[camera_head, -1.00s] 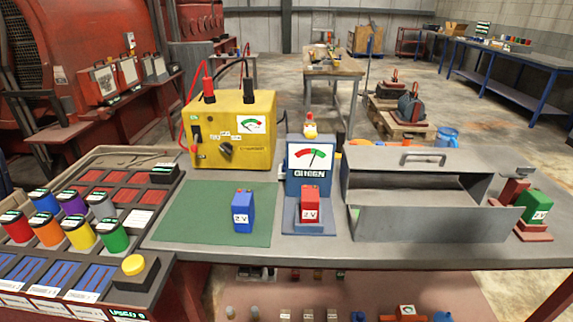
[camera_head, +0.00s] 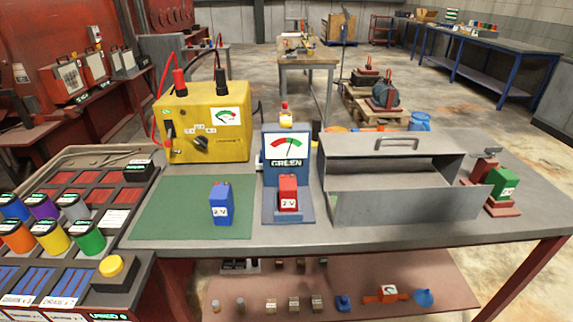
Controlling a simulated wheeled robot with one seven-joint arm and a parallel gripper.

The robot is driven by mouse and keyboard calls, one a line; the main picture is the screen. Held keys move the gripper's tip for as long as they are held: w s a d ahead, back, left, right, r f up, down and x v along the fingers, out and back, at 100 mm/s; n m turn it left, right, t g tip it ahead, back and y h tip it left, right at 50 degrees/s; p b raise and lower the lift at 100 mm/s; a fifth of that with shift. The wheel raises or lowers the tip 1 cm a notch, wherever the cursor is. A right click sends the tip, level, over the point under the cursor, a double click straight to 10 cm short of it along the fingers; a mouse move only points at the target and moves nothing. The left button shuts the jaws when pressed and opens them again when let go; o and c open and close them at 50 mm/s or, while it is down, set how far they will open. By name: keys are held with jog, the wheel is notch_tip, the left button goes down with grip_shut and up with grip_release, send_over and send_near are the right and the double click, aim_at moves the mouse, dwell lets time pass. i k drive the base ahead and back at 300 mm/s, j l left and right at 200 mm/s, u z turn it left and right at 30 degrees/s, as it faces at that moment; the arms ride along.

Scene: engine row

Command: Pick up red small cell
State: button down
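The red small cell (camera_head: 288,193), labelled 2 V, stands upright on the base of the blue meter stand (camera_head: 286,150). The stand's dial sits above the cell and a plate under it reads GREEN. A blue cell (camera_head: 221,203), also labelled 2 V, stands on the green mat (camera_head: 165,215) to the left. My gripper does not show in this view.
A yellow meter box (camera_head: 203,125) with red and black leads stands behind the mat. An open grey metal box (camera_head: 400,210) is close on the right of the stand. A green cell on a red holder (camera_head: 502,190) is at the table's right. A tray with coloured canisters (camera_head: 48,235) is at left.

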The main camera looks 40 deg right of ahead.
aim_at(288, 184)
jog(key=i+j+z, duration=0.1)
jog(key=z, duration=0.25)
jog(key=i+j+z, duration=0.2)
jog(key=z, duration=0.15)
jog(key=i+j+z, duration=0.1)
jog(key=z, duration=0.25)
